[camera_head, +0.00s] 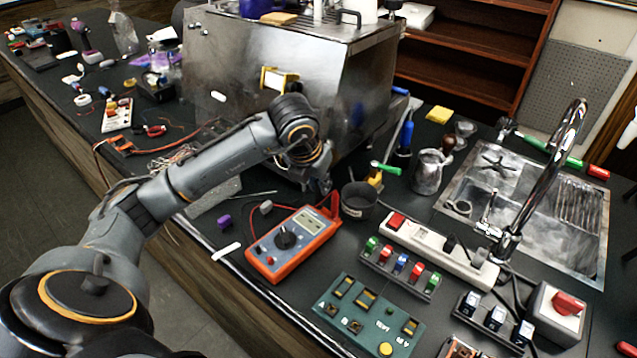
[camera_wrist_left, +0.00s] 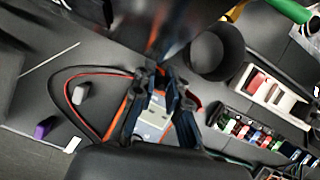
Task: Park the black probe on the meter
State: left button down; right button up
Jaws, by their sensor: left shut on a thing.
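The meter (camera_head: 292,243) is an orange handheld unit with a grey face, a dark dial and a small display. It lies on the dark bench, and its display part shows between my fingers in the left wrist view (camera_wrist_left: 153,118). My left gripper (camera_head: 322,186) is just above the meter's far end, shut on the black probe, which is mostly hidden by the fingers. The black lead loops out to the left in the left wrist view. A red probe (camera_head: 334,204) stands at the meter's far right corner. My right gripper is not in view.
A dark cup (camera_head: 358,200) stands close to the right of the gripper. The steel brewer (camera_head: 285,75) rises behind. A power strip (camera_head: 440,250), a terminal row (camera_head: 400,268) and a green panel (camera_head: 368,315) lie to the right. A purple block (camera_head: 224,222) lies left.

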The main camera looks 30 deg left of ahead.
pick_arm(q)
jog(key=c, duration=1.3)
grip_release()
jog(key=v, duration=1.2)
